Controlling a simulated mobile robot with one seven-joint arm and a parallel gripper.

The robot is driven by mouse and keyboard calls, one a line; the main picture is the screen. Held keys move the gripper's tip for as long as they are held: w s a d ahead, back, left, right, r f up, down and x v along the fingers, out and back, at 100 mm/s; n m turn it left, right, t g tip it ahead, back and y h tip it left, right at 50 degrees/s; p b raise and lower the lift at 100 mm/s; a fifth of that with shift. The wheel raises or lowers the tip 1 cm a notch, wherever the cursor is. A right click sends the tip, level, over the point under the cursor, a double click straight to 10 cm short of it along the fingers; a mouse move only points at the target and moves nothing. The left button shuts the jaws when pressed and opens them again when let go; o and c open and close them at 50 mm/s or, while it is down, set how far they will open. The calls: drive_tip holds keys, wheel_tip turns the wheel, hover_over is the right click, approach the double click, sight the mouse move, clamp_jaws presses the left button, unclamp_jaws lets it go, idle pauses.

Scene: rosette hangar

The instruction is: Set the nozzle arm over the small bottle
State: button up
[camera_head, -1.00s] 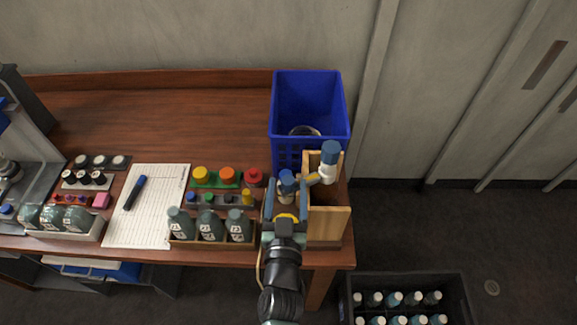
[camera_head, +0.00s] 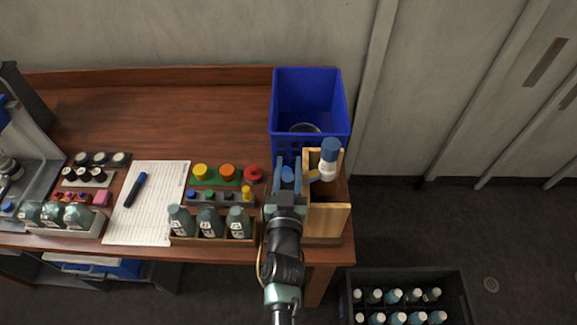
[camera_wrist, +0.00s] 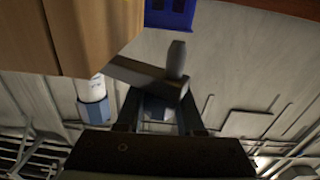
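My gripper (camera_head: 287,170) is by the left side of the wooden stand (camera_head: 327,222), pointing toward the back of the bench. In the wrist view its two fingers (camera_wrist: 159,105) are apart, around a blurred bluish part (camera_wrist: 158,112); I cannot tell whether they touch it. A grey arm with an upright peg (camera_wrist: 178,58), seemingly the nozzle arm, crosses just beyond the fingertips; it also shows beside the gripper in the head view (camera_head: 312,181). A white bottle with a blue cap (camera_head: 329,158) is at its right end. I cannot tell which bottle is the small one.
A blue basket (camera_head: 310,140) stands behind the stand. Three grey-green bottles (camera_head: 209,222) sit in a wooden rack left of my gripper, with coloured caps (camera_head: 227,173) behind. A sheet (camera_head: 150,205) with a marker lies further left. A dark crate of bottles (camera_head: 455,300) is on the floor.

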clamp_jaws()
idle(1.0)
